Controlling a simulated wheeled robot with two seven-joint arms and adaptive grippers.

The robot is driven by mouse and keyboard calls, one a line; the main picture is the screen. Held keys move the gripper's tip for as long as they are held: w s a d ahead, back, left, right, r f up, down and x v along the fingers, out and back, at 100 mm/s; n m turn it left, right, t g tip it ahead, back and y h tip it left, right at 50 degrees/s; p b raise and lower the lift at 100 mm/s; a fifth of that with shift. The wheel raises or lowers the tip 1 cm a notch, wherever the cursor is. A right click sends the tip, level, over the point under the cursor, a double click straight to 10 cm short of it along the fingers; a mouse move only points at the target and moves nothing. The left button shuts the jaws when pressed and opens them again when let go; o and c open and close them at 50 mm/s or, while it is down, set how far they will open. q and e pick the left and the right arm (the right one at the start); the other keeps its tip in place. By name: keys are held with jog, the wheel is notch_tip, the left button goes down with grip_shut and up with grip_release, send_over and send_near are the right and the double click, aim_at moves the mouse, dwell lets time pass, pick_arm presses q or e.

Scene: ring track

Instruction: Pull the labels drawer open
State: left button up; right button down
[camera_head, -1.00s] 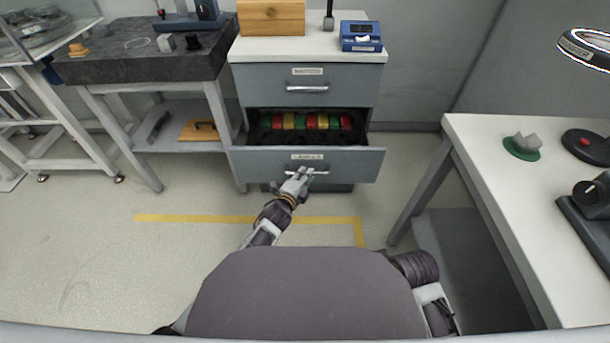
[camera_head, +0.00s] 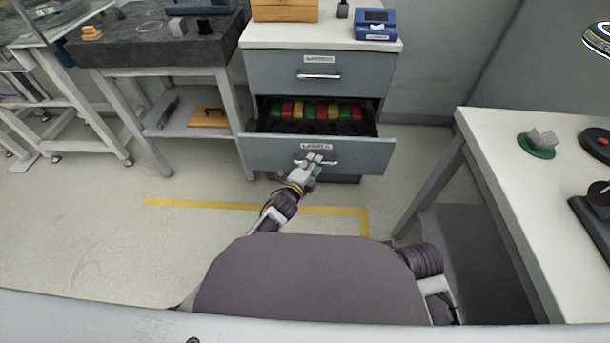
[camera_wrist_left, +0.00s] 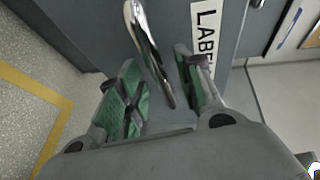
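The labels drawer (camera_head: 270,153) is the grey lower drawer of the cabinet. It stands pulled out, with red, yellow and green rolls (camera_head: 317,110) showing inside. Its bar handle (camera_head: 330,163) is on the front; the handle also shows in the left wrist view (camera_wrist_left: 146,42), beside the partly hidden label (camera_wrist_left: 207,45). My left gripper (camera_head: 314,161) is at the handle. In the left wrist view my left gripper (camera_wrist_left: 163,90) has its green-padded fingers apart, with the handle bar between them and a gap visible. My right gripper is not in view.
The upper drawer (camera_head: 275,75) is shut. A white-topped table (camera_head: 490,165) stands at the right, and a dark-topped bench (camera_head: 140,50) at the left. The floor in front has a yellow line (camera_head: 210,205) and looks clear.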

pick_arm(q)
jog(key=v, duration=1.2)
dwell(0.4)
jog(key=shift+w, duration=0.1)
dwell(0.5)
